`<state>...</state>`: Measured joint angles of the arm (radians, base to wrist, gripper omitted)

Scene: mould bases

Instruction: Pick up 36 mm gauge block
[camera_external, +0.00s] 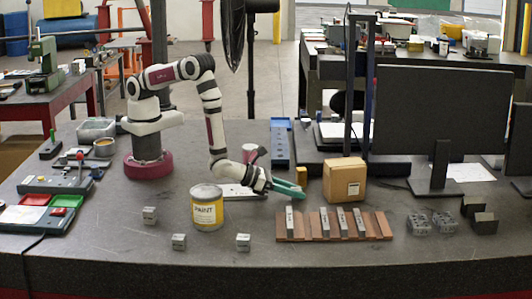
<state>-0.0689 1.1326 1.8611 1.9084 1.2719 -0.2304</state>
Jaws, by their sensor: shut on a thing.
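Several grey gauge blocks stand in a brown slotted rack (382,226) at the front of the bench. Their size marks are too small to read, so I cannot tell by its label which one is 36 mm. My gripper (296,191) has green fingers, reaching down to the right over the left end of the rack. The contact is too small to make out, and I cannot tell whether this block is clear of the rack.
A yellow paint can (207,209) stands left of the rack. Small grey cubes (179,241) lie at front left. A monitor (440,130) fills the right.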

